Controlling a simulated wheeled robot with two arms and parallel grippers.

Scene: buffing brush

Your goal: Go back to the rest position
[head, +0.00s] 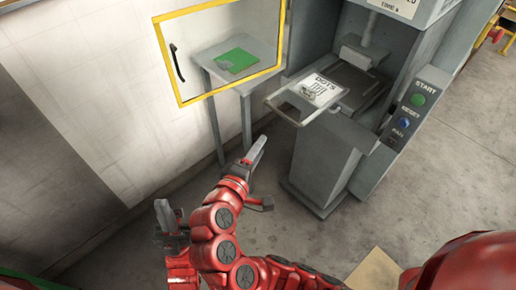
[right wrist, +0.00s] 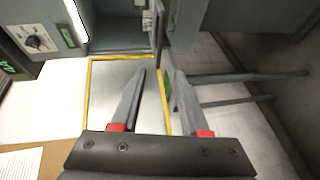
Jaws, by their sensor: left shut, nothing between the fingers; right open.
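My left gripper (head: 166,217) is at the lower left of the head view, over the floor. Its fingers look closed and hold nothing. My right gripper (head: 257,170) is a little further right and higher, in front of the grey side table (head: 203,56). It also shows in the right wrist view (right wrist: 155,88), where its two grey fingers stand apart with nothing between them. The fingers point towards the yellow-framed door panel (head: 159,34). Neither gripper visibly touches anything, and part of the left one is hard to make out.
A grey machine (head: 322,160) with an extended tray (head: 286,112) stands right of my grippers. Its button panel (head: 413,105) faces forward. A green pad (head: 236,61) lies on the side table behind the door panel. The floor (head: 440,190) at right is clear.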

